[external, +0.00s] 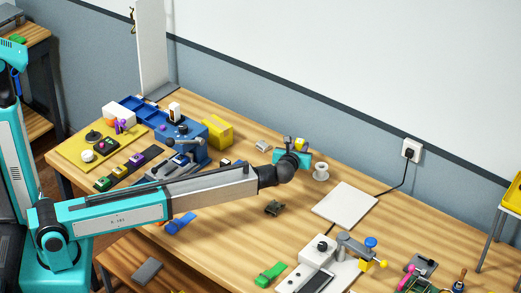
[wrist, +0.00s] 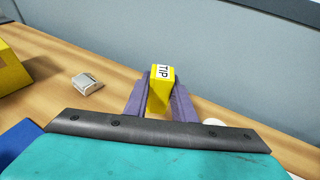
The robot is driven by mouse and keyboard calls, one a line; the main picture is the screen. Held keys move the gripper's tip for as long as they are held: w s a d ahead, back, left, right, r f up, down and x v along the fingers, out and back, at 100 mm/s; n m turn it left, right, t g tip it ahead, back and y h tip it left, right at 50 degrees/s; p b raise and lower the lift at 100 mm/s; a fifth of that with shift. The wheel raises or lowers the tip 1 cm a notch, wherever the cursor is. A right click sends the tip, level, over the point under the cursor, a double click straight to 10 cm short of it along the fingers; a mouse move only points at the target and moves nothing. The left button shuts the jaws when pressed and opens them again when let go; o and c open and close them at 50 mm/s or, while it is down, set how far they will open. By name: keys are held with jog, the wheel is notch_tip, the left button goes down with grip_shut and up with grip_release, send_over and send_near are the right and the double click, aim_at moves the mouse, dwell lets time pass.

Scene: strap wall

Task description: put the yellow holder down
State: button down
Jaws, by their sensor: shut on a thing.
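The yellow holder (wrist: 160,92) is a small yellow block with a white label reading "TIP" on its upper end. It sits between the two purple-grey fingers of my gripper (wrist: 161,100) in the wrist view. My gripper is shut on it. In the external view my gripper (external: 301,148) is over the back part of the wooden table, and the yellow holder (external: 300,142) shows as a small yellow spot at its end. I cannot tell whether the holder's underside touches the table, as it is hidden.
A small grey block (external: 263,146) and a yellow box (external: 217,132) are to the left. The wall is close behind. A white board (external: 345,204) lies to the right.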

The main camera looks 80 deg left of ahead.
jog(key=shift+f+p, duration=0.3)
jog(key=shift+f, duration=1.45)
jog(key=shift+f, duration=0.1)
jog(key=c, duration=1.5)
grip_release()
jog(key=b+v, duration=0.1)
jog(key=v, duration=1.1)
jog(key=shift+s+b, duration=0.1)
jog(key=shift+b, duration=0.3)
